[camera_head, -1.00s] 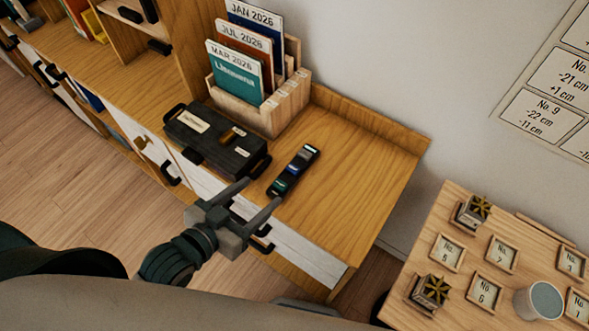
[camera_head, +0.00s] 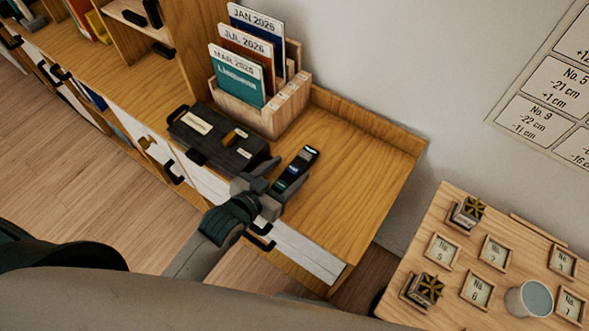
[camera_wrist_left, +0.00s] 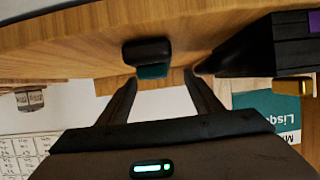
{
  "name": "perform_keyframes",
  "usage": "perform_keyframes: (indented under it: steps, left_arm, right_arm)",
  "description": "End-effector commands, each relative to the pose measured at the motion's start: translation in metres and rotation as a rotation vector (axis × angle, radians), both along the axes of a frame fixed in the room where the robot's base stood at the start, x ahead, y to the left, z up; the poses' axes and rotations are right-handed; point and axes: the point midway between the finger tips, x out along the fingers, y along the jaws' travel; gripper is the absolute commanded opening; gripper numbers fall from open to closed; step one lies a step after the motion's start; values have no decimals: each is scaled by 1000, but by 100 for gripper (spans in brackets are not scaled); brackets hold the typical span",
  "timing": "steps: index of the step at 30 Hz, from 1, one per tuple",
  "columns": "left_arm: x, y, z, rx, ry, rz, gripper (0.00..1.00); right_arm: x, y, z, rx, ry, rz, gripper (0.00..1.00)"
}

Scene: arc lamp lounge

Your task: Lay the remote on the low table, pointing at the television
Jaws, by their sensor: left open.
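The remote (camera_head: 298,166) is a slim dark bar with coloured light patches, lying on the wooden cabinet top (camera_head: 365,175). My left gripper (camera_head: 283,172) is open at the remote's near end, its fingers to either side of that end, which is partly hidden. In the left wrist view the remote (camera_wrist_left: 147,52) shows end-on, dark with a teal patch, ahead of and between the spread fingers (camera_wrist_left: 161,82). I cannot tell whether a finger touches it. My right gripper is not in view. No television is in view, and I cannot identify the low table.
A black box (camera_head: 215,140) sits close left of the remote. Behind it stands a wooden holder (camera_head: 262,115) with dated magazines. The cabinet top is clear to the right, with a raised back edge. A separate wooden table (camera_head: 440,290) at lower right holds numbered frames and a cup (camera_head: 530,299).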

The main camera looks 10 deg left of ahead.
Motion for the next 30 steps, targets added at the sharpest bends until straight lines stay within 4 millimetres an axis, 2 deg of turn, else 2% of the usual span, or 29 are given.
perform_keyframes:
  steps: [13, 21, 30]
  left_arm:
    - [5, -2, 0, 0, 0, 0, 59]
    - [30, -17, -3, 0, 0, 1, 59]
    - [46, -24, -14, 1, 0, 0, 59]
  right_arm:
    - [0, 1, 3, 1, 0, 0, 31]
    - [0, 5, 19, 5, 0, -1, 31]
    - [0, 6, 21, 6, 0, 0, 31]
